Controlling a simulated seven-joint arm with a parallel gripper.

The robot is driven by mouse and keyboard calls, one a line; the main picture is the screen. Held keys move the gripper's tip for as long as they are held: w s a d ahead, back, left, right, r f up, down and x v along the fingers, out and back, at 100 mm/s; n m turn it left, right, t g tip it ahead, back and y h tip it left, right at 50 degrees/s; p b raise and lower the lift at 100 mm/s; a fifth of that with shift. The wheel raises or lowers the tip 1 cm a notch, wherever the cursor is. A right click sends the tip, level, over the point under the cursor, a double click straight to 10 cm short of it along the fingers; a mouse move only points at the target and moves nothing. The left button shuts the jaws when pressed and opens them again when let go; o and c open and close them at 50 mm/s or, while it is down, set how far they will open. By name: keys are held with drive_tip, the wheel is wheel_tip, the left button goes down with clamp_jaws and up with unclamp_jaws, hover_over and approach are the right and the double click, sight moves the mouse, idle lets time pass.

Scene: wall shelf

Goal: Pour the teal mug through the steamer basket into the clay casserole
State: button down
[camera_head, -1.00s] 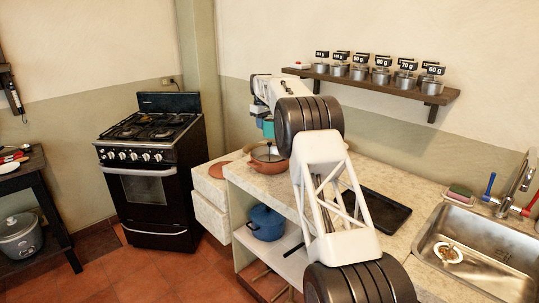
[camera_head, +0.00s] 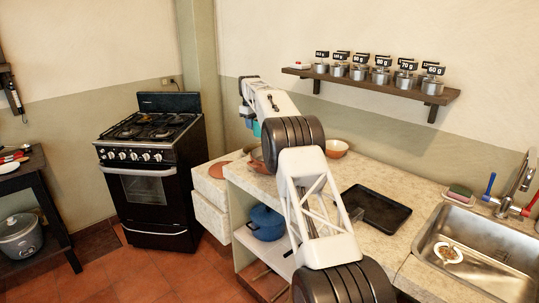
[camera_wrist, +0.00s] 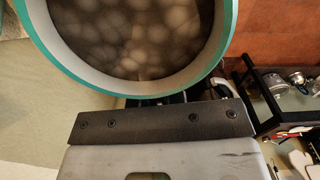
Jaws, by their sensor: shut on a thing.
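The teal mug (camera_wrist: 226,40) fills the top of the wrist view, with a pale inner wall. Inside it are several pale round shapes in something murky brown. My gripper (camera_wrist: 165,98) is shut on the mug. In the head view, a small part of the teal mug (camera_head: 257,129) shows beside my gripper (camera_head: 248,118), above the counter's left end. The brown-orange clay casserole (camera_head: 257,162) stands below it on the counter, largely hidden by my arm. I cannot make out the steamer basket; the casserole's top is covered by my arm.
A small terracotta bowl (camera_head: 336,149) stands at the counter's back. A black tray (camera_head: 374,209) lies right of my arm, before the sink (camera_head: 480,250). A shelf (camera_head: 375,83) with several labelled weights hangs above. A blue pot (camera_head: 266,223) sits below the counter.

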sight(256, 120)
drive_tip(key=shift+f, duration=0.1)
drive_tip(key=shift+f+t+y, duration=0.7)
drive_tip(key=shift+f+y, duration=0.2)
drive_tip(key=shift+f, duration=0.3)
drive_tip(key=shift+t+y, duration=0.4)
drive_tip(key=shift+y, duration=0.1)
drive_tip(key=shift+s+d+r+t+y, duration=0.15)
drive_tip(key=shift+d+r+t+y, duration=0.1)
drive_tip(key=shift+r+t+y, duration=0.5)
drive_tip(key=shift+s+d+t+y, duration=0.2)
drive_tip(key=shift+t+y, duration=0.15)
drive_tip(key=shift+y, duration=0.5)
idle(0.5)
drive_tip(key=shift+s+d+r+t+y, duration=0.2)
drive_tip(key=shift+d+r+t+y, duration=0.1)
drive_tip(key=shift+r+t+y, duration=0.3)
drive_tip(key=shift+s+d+r+t+y, duration=0.2)
drive_tip(key=shift+d+r+t+y, duration=0.15)
drive_tip(key=shift+r+y, duration=0.4)
idle(2.7)
